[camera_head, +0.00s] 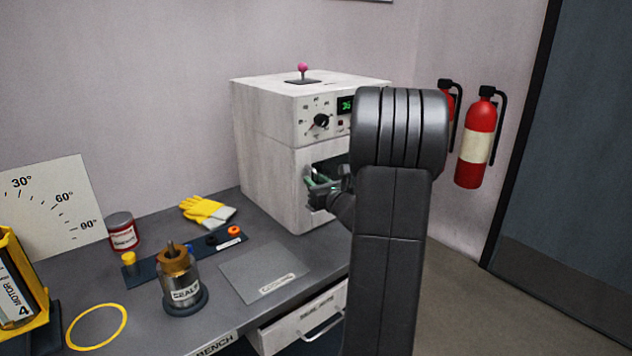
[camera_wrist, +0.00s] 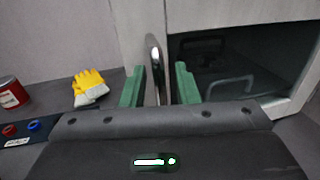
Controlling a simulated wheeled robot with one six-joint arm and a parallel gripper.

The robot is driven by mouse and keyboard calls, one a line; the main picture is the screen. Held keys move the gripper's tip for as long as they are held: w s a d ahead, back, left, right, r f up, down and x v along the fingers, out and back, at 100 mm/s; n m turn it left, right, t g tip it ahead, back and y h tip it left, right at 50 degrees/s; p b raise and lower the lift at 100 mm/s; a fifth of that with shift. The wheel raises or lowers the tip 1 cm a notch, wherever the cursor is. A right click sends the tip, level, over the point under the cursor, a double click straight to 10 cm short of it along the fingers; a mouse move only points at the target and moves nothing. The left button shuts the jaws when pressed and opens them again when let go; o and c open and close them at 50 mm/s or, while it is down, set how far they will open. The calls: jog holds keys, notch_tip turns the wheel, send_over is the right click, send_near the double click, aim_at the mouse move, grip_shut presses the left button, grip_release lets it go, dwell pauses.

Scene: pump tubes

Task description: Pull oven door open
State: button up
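The oven (camera_head: 270,125) is a pale box on the bench, with a knob and a green display on its upper front. Its door (camera_wrist: 235,10) has a dark window and appears shut; my arm hides much of it in the head view. The shiny upright door handle (camera_wrist: 156,75) is at the door's left side in the wrist view. My gripper (camera_wrist: 160,86) has its two green fingers apart, one on each side of the handle, with a visible gap on the right. My gripper also shows at the oven front in the head view (camera_head: 318,182).
The bench (camera_head: 150,315) holds yellow gloves (camera_head: 206,210), a red can (camera_head: 122,232), a brass-topped part (camera_head: 178,272), a yellow ring (camera_head: 97,327) and a grey plate (camera_head: 262,268). A drawer (camera_head: 300,322) is under the front edge. Fire extinguishers (camera_head: 477,140) hang on the right wall.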

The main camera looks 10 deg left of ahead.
jog(key=shift+w+a, duration=0.2)
grip_shut()
jog(key=shift+d, duration=0.1)
